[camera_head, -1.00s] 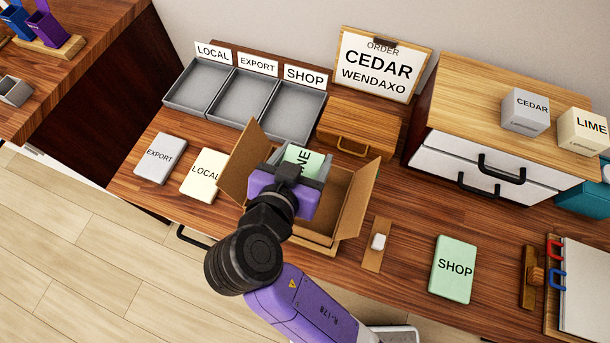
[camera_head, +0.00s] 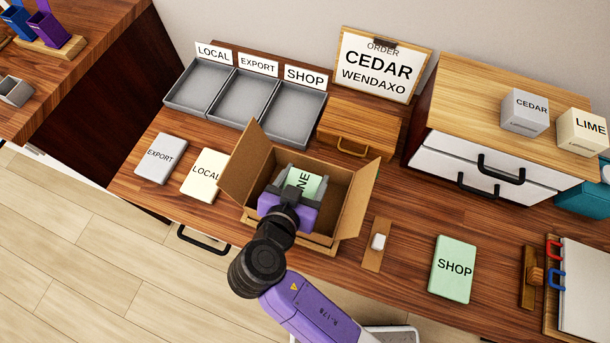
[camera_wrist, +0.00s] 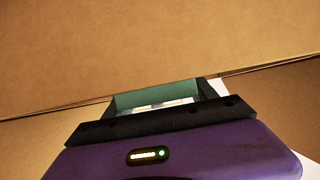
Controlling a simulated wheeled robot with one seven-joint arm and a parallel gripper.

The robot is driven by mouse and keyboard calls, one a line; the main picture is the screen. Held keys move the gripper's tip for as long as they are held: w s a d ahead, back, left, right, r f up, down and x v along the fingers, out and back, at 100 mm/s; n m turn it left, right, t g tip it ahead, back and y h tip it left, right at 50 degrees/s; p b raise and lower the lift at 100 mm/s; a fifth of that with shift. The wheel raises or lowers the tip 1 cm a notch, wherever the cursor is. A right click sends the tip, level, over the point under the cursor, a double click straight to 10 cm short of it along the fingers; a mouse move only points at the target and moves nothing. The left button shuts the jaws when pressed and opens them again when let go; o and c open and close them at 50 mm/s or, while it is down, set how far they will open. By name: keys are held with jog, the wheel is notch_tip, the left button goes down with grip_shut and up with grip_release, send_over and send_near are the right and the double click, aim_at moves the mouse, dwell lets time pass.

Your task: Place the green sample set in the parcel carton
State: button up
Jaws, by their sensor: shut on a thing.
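The parcel carton (camera_head: 352,204) stands open on the wooden desk with its flaps spread. The gripper and the green box are down inside the carton opening. I cannot tell whether the box touches the carton floor. In the wrist view the green box (camera_wrist: 150,99) shows as a narrow green strip between the fingers, with brown cardboard (camera_wrist: 150,45) close in front.
Three grey trays (camera_head: 245,98) marked LOCAL, EXPORT and SHOP stand behind. EXPORT (camera_head: 160,158), LOCAL (camera_head: 203,175) and SHOP (camera_head: 453,268) cards lie on the desk. CEDAR (camera_head: 525,110) and LIME (camera_head: 582,132) boxes sit on the cabinet. An order board (camera_head: 381,66) reads CEDAR WENDAXO.

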jog(key=shift+f+b, duration=0.4)
jog(key=shift+f, duration=0.2)
jog(key=o, duration=1.5)
jog(key=shift+r+p, duration=0.4)
jog(key=shift+r, duration=0.2)
jog(key=b+v, duration=0.1)
jog(key=v, duration=1.1)
